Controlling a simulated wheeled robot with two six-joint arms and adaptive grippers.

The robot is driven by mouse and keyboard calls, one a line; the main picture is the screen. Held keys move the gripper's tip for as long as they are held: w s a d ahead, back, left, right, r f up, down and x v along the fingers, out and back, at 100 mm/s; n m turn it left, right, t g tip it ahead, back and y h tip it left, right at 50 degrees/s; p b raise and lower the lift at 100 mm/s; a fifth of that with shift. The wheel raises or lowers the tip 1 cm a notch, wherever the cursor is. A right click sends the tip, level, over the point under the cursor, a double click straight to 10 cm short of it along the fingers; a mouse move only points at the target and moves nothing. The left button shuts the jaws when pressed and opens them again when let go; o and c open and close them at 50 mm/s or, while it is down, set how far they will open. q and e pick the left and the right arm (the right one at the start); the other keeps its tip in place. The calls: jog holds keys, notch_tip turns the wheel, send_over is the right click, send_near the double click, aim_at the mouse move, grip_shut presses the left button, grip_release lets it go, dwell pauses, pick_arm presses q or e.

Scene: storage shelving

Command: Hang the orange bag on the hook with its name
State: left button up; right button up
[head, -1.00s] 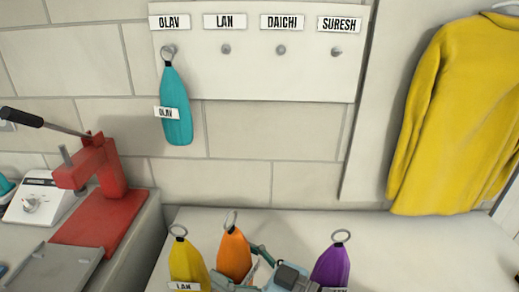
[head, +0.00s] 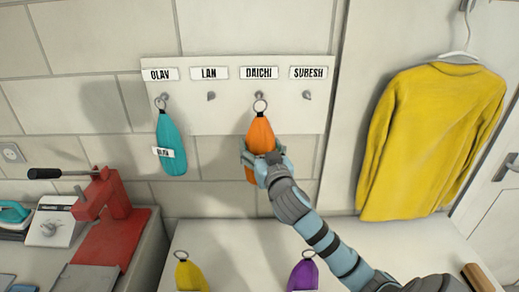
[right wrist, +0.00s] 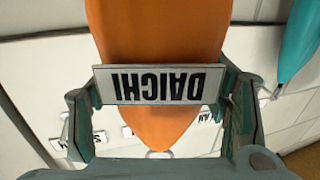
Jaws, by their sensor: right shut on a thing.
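The orange bag (head: 260,132) is upright in my right gripper (head: 262,157), in front of the hook board. Its metal ring (head: 260,106) is at the hook (head: 259,95) under the DAICHI label (head: 259,73). I cannot tell whether the ring is around the hook or just in front of it. In the right wrist view the orange bag (right wrist: 155,40) carries a tag (right wrist: 160,84) reading DAICHI, upside down, with the gripper's fingers on both sides. My left gripper is not in view.
A teal bag (head: 171,140) hangs on the OLAV hook. The LAN hook (head: 211,96) and SURESH hook (head: 306,95) are bare. A yellow sweater (head: 425,140) hangs at the right.

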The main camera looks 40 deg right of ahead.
jog(key=shift+w+d+f, duration=0.1)
jog(key=shift+w+d, duration=0.15)
jog(key=shift+w, duration=0.1)
jog(key=x, duration=0.1)
jog(key=b+x, duration=0.1)
jog(key=shift+w+d+f, duration=0.2)
jog(key=shift+d+f, duration=0.05)
jog(key=w+d, duration=0.1)
jog(key=w+d+b, duration=0.1)
jog(key=shift+w+d+f+b, duration=0.15)
jog(key=shift+w+f+b, duration=0.15)
jog(key=shift+w, duration=0.1)
jog(key=o, duration=2)
jog(key=shift+f, duration=0.15)
